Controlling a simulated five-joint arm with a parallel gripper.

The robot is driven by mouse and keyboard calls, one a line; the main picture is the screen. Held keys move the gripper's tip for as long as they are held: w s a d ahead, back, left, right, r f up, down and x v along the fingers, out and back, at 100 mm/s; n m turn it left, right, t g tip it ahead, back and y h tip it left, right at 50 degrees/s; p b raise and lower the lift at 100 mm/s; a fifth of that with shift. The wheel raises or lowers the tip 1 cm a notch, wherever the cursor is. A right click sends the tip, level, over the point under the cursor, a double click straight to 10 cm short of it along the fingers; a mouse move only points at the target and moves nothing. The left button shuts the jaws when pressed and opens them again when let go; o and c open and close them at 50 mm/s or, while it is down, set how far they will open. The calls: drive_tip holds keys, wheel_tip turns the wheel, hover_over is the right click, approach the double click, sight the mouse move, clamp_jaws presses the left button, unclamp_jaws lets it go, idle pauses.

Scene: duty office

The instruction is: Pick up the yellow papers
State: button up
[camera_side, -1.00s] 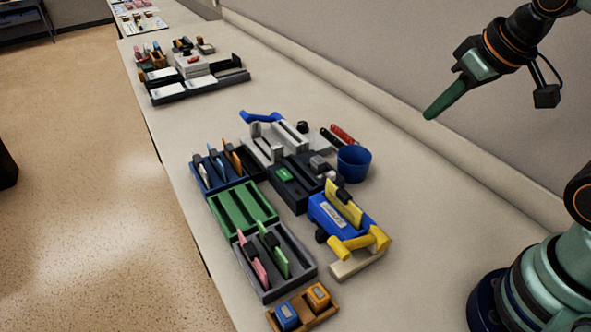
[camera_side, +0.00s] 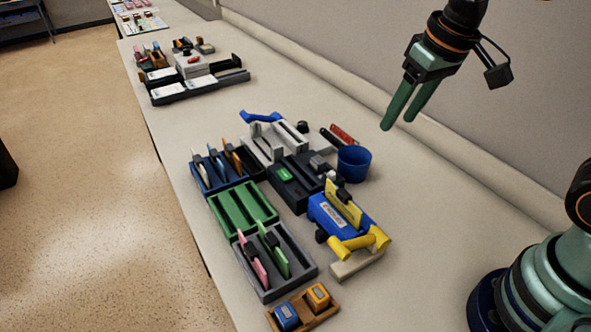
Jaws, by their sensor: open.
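The yellow papers (camera_side: 343,206) stand upright as a thin stack in the top of a blue holder (camera_side: 324,216), with a dark clip at their upper edge. A yellow handle-like part (camera_side: 358,243) lies at the holder's front, by a cream block (camera_side: 355,264). My gripper (camera_side: 398,127) is open and empty. It hangs in the air above and behind the papers, up and to the right in the picture, pointing down.
A blue cup (camera_side: 354,163) stands just behind the holder, and a black tray (camera_side: 297,184) is to its left. A green slotted tray (camera_side: 242,209), a grey tray (camera_side: 305,266) and a brown box (camera_side: 324,318) stand left and in front. The table is clear on the right.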

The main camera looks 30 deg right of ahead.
sight(344, 193)
drive_tip(key=w+a+f+g, duration=0.3)
drive_tip(key=a+f, duration=0.2)
drive_tip(key=a, duration=0.4)
drive_tip(key=shift+h, duration=0.3)
drive_tip(key=f, duration=0.6)
drive_tip(key=shift+s+f, duration=0.25)
drive_tip(key=shift+f, duration=0.05)
drive_tip(key=shift+s+d+f, duration=0.1)
drive_tip(key=shift+d+f, duration=0.1)
drive_tip(key=shift+f, duration=1.1)
drive_tip(key=shift+s+d+f, duration=0.1)
drive_tip(key=shift+d+f, duration=0.05)
drive_tip(key=shift+f, duration=1.15)
clamp_jaws()
